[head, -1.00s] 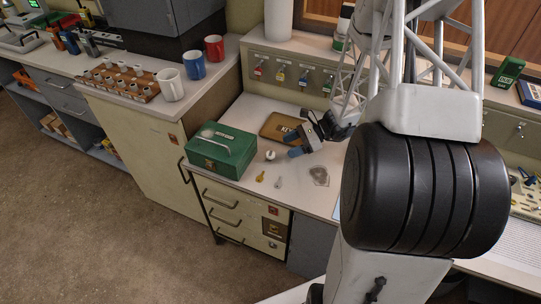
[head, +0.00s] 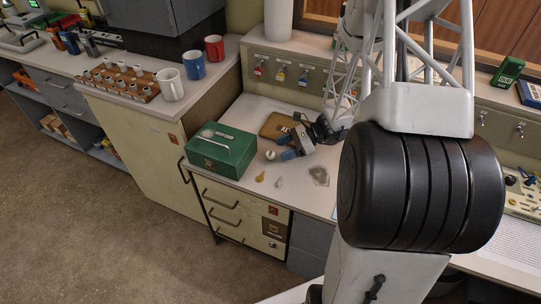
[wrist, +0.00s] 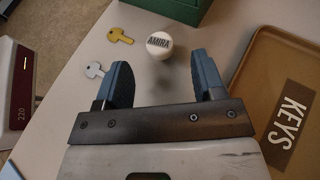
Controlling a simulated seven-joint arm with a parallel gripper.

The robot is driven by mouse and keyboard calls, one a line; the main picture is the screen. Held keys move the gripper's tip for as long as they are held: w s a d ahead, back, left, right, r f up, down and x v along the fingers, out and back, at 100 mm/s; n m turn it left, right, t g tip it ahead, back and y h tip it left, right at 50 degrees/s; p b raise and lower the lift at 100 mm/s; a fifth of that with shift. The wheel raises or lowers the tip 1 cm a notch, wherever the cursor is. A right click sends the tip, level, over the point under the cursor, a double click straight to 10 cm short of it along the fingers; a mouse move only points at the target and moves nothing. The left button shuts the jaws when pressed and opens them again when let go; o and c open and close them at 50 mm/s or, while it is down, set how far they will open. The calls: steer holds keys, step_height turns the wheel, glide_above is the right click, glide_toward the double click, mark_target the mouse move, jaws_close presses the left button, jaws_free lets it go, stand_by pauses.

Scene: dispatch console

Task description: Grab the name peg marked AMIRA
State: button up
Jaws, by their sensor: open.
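The peg marked AMIRA (wrist: 159,45) is white and round-topped, with dark lettering on its cap. In the head view the peg (head: 270,155) stands on the console top, right of the green box. My gripper (wrist: 161,64) is open with blue fingers. In the wrist view the peg is just beyond the fingertips, roughly midway between them, and nothing is held. In the head view my gripper (head: 289,147) is right of the peg, low over the console top. The peg's lower part is partly hidden beneath its cap in the wrist view.
A yellow key (wrist: 120,36) and a silver key (wrist: 95,71) lie left of the peg. The brown KEYS tray (wrist: 262,60) lies on the right. The green cash box (head: 222,150) stands close by the peg. A clear triangular item (head: 320,175) lies nearer the front.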

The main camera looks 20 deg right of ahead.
mark_target(270, 154)
steer(key=shift+a, duration=0.1)
steer(key=shift+x, duration=2.55)
steer(key=shift+r, duration=0.15)
steer(key=c, duration=1)
steer(key=shift+r, duration=0.1)
steer(key=shift+r, duration=1.05)
steer(key=shift+s+r, duration=0.4)
steer(key=shift+r, duration=0.3)
steer(key=s, duration=0.5)
steer(key=s+a+r, duration=0.1)
steer(key=s, duration=0.4)
steer(key=s+a, duration=0.1)
steer(key=s, duration=0.4)
steer(key=shift+r, duration=0.15)
